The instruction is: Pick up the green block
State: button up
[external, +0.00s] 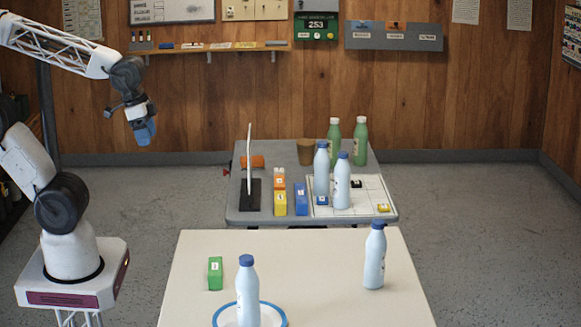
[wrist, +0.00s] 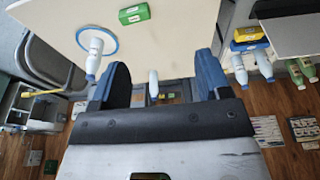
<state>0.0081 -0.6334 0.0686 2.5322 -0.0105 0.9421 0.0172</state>
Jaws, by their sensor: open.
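The green block (external: 215,273) stands upright on the near cream table (external: 310,265), toward its left side. It bears a small white label. In the wrist view the green block (wrist: 134,13) is near the top edge, above the jaws in the picture. My gripper (external: 143,130) is raised in the air at the upper left, well away from the block. In the wrist view its blue fingers (wrist: 162,72) are spread apart with nothing held between them.
A white bottle (external: 247,290) stands at the blue-rimmed plate (external: 284,318), near the block. Another white bottle (external: 375,255) stands at the right. The far grey table (external: 240,217) holds bottles, yellow and blue blocks (external: 301,199), and a thin upright panel (external: 249,160). The near table's middle is clear.

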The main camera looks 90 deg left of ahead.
dwell(0.3)
jog(key=n+g+h, duration=0.2)
jog(key=n+h, duration=1.1)
jog(key=n, duration=0.5)
send_near(215, 258)
jog(key=d, duration=0.3)
jog(key=shift+s+d+f, duration=0.1)
jog(key=shift+d+f, duration=0.05)
jog(key=shift+d, duration=0.15)
jog(key=shift+w+a+f+n, duration=0.2)
jog(key=shift+f+n, duration=0.2)
jog(key=shift+f, duration=0.2)
jog(key=shift+d, duration=0.2)
jog(key=shift+x, duration=1.15)
jog(key=shift+d, duration=0.15)
jog(key=shift+x, duration=2.5)
